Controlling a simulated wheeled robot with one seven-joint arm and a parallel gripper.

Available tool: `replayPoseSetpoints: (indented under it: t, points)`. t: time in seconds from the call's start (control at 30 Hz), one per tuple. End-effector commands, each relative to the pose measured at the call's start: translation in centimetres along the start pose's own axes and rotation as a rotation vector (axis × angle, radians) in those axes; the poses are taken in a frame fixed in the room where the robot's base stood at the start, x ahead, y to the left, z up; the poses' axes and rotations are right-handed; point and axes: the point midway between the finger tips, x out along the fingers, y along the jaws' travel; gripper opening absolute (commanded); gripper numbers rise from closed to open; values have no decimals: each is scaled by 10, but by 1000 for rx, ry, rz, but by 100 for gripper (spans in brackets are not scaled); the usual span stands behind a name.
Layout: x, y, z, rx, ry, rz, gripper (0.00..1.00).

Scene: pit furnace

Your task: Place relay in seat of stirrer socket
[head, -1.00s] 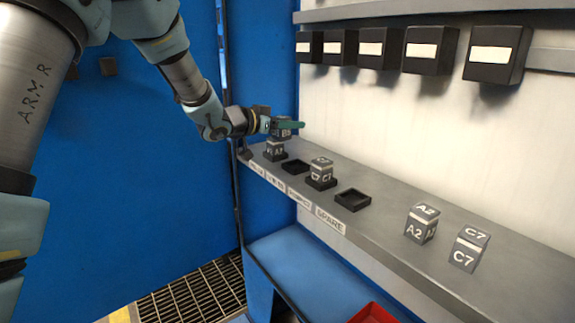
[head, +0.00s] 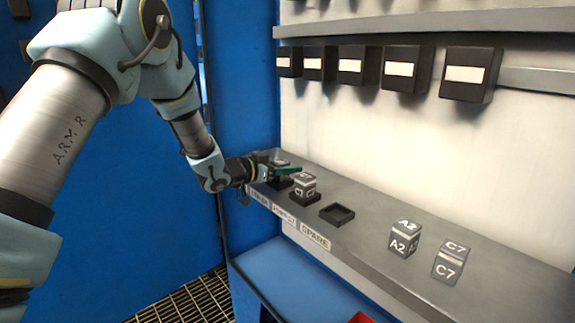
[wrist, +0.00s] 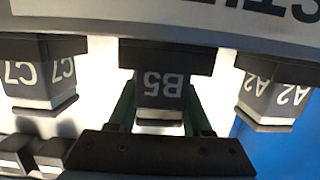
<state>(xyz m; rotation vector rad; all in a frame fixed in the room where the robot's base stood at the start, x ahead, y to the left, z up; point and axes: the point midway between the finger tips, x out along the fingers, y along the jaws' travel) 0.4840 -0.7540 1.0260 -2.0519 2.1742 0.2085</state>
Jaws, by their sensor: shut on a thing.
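The grey relay marked B5 (wrist: 160,88) sits between the two green fingers of my gripper (wrist: 158,108), which is shut on it. In the wrist view, which is upside down, the relay meets the black socket (wrist: 165,55); how deep it sits cannot be told. A label (wrist: 265,8) with letters reading "STI" shows beside it, partly cut off. In the head view my gripper (head: 286,170) is over the socket (head: 279,184) left of the C7 relay, hiding most of the B5 relay.
Seated relays flank it: C7 (wrist: 38,82) and A2 (wrist: 272,95). In the head view, C7 (head: 304,186) stands close to my gripper. The spare socket (head: 337,214) is empty. Loose A2 (head: 404,239) and C7 (head: 450,262) relays stand on the shelf's right. Black boxes (head: 468,75) line the wall above.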

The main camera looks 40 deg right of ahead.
Motion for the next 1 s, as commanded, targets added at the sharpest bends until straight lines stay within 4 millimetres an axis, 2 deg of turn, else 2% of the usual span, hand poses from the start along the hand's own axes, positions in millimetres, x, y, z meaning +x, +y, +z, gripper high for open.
replayPoseSetpoints:
  t: [0.33,0.37,0.6,0.93,1.0]
  points:
    - [1,-1,4,2,2,-1,0]
    - [0,-1,3,2,1,-1,52]
    - [0,0,2,2,1,-1,79]
    - [0,0,-2,2,1,0,79]
    - [-7,-1,1,1,0,-3,79]
